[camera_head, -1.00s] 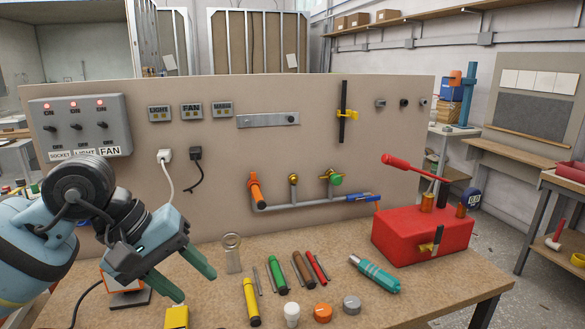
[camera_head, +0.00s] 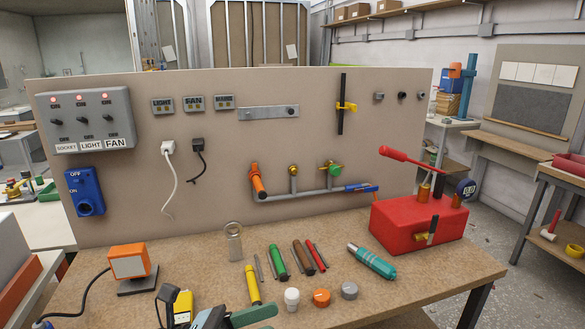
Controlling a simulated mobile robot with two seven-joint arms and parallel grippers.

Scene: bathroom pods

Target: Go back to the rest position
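Only a small part of my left gripper (camera_head: 250,316) shows in the head view, at the bottom edge left of centre. One green finger is visible, pointing right, just below the yellow tube on the bench. The rest of this gripper is cut off by the frame, so its opening is hidden. Nothing is seen in it. My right gripper is not in view.
The wooden bench (camera_head: 415,279) carries several coloured tubes, small caps, a teal tool (camera_head: 372,262), a red pump box (camera_head: 418,226) and an orange lamp (camera_head: 130,263). Behind stands an upright panel (camera_head: 300,150) with switches and pipes. The bench's front right is clear.

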